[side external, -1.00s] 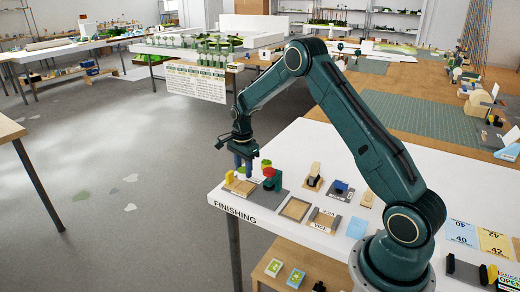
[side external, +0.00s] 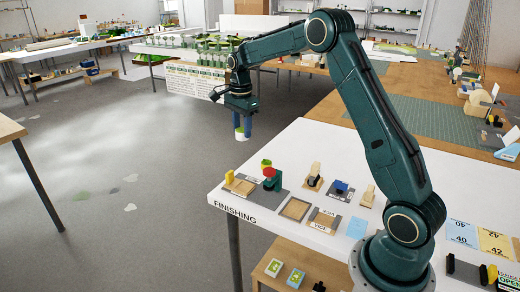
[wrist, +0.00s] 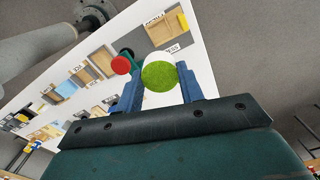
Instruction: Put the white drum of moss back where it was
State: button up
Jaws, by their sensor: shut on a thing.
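The white drum of moss (side external: 239,134) is between the blue fingers of my gripper (side external: 243,130), in the air above the far left end of the white table in the side view. In the wrist view the drum shows a round green moss face (wrist: 159,76) and a white side. My gripper (wrist: 160,80) is shut on it there, one finger on each side. Below it on the table is a grey plate with a pale wooden square (side external: 242,187) and a yellow block (side external: 229,177). Where the drum stood before is not clear.
A dark green press with a red knob (side external: 269,172) stands beside the wooden square. An empty wooden frame (side external: 295,208), a vice plate (side external: 324,218) and several small fixtures share the white table (side external: 275,240). Open floor lies left of the table.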

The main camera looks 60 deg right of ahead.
jog(key=shift+d, duration=0.1)
dwell(0.5)
jog(key=s+d+f, duration=0.1)
jog(key=s+d, duration=0.4)
jog(key=d, duration=0.3)
jog(key=s+d, duration=0.6)
jog(key=d, duration=0.2)
jog(key=f, duration=1.5)
jog(key=shift+w+f, duration=0.3)
jog(key=shift+f, duration=0.05)
jog(key=shift+f, duration=0.1)
jog(key=shift+f, duration=2.05)
jog(key=shift+f, duration=0.15)
jog(key=o, duration=1)
